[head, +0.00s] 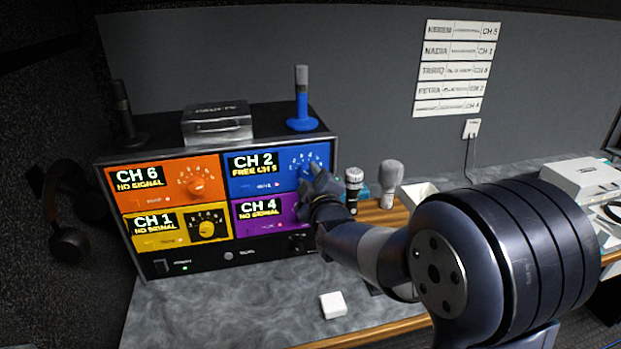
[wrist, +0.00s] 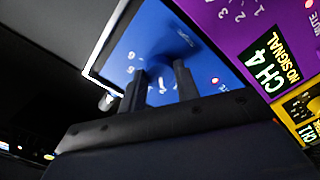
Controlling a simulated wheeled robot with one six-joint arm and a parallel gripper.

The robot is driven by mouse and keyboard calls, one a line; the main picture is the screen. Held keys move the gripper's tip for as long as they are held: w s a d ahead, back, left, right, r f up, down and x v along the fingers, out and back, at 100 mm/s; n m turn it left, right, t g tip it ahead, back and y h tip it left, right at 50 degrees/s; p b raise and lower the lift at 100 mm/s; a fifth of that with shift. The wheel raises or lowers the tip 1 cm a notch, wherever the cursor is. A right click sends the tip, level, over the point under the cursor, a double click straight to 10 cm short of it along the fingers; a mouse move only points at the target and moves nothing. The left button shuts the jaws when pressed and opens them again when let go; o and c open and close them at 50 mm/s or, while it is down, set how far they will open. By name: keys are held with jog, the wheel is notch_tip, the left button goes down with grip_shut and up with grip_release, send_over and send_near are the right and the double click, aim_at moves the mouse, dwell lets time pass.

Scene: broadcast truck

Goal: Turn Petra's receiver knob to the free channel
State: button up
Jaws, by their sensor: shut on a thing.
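The blue receiver panel (head: 235,185) is at the upper right of the rack. Its display (head: 254,163) reads CH 2, with a small line that looks like FREE CH 5. The wall list (head: 455,68) has a row that seems to read PETRA, CH 2. My gripper (head: 308,174) is at the right of the blue panel, over its knob. Dial numbers show around the fingers; the knob's pointer cannot be made out.
An orange panel (head: 150,192) shows CH 6, a yellow one (head: 165,241) CH 1 and a purple one (head: 245,222) CH 4, all NO SIGNAL. A blue-based microphone (head: 302,108) stands on the rack. Microphones (head: 391,180) stand right of it. A white block (head: 333,305) lies in front.

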jog(key=shift+f+b, duration=0.1)
jog(key=shift+b, duration=0.35)
jog(key=m+b, duration=0.1)
jog(key=b, duration=0.1)
jog(key=m+b, duration=0.1)
jog(key=b, duration=0.1)
jog(key=shift+f+m, duration=0.25)
jog(key=shift+m, duration=0.15)
jog(key=m+b, duration=0.6)
jog(key=b, duration=0.1)
jog(key=m+b, duration=0.1)
jog(key=m, duration=0.1)
jog(key=m+b, duration=0.2)
jog(key=shift+r+m, duration=0.2)
jog(key=shift+m, duration=0.2)
jog(key=shift+a+r+m+b, duration=0.1)
jog(key=shift+m+b, duration=0.9)
jog(key=shift+m, duration=1)
jog(key=o, duration=1)
jog(key=shift+c, duration=0.2)
jog(key=shift+s, duration=0.15)
